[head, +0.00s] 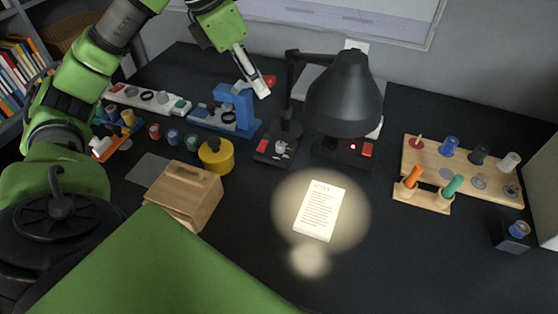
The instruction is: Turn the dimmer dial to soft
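A black desk lamp (345,95) stands at the back middle, its shade tilted down. Its jointed arm rises from a black base (270,158). A small grey knob (281,147), which looks like the dimmer dial, sits on that base beside a red part; its setting is too small to read. My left gripper (254,88) hangs above and behind the blue stand (234,108), left of the lamp arm, apart from the knob. Its fingers point down and to the right, and their gap is unclear. My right gripper is not in view.
A black box with a red light (352,147) sits under the shade. A lit card (320,210) lies in front. A wooden box (184,195) and yellow pot (216,156) stand left; a wooden peg board (465,170) stands right. The front right desk is mostly clear.

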